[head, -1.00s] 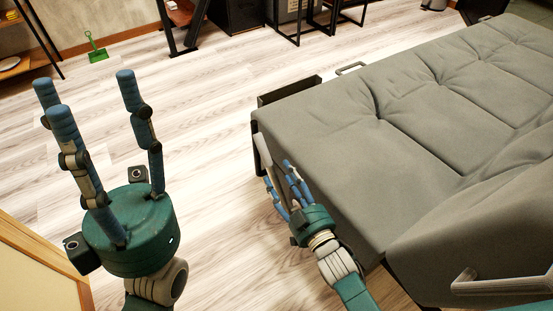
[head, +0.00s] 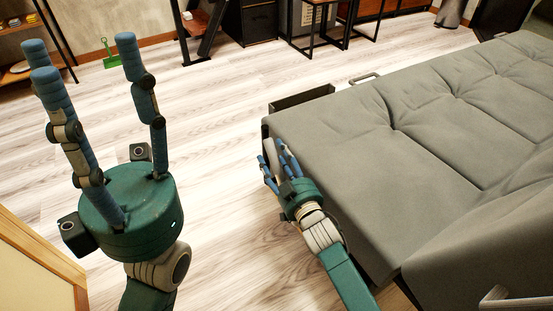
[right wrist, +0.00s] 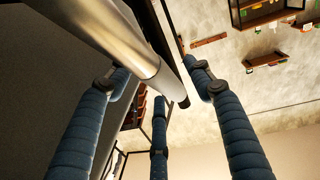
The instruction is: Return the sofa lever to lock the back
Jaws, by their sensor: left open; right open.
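The grey sofa (head: 400,130) fills the right of the head view, its padded surface lying nearly flat. Its lever (head: 269,148) is a pale bar on the sofa's near left side, partly hidden by my fingers. In the right wrist view the lever (right wrist: 112,38) is a shiny metal tube with a dark end, running between my spread fingers. My right gripper (head: 273,158) is open around the lever; whether a finger touches it I cannot tell. My left gripper (head: 80,52) is open and empty, fingers up, over the floor at left.
The wooden floor (head: 220,120) is clear between my left gripper and the sofa. A green dustpan (head: 110,58), a shelf (head: 18,68) and dark furniture stand along the far wall. A pale wooden panel (head: 35,265) is at the lower left.

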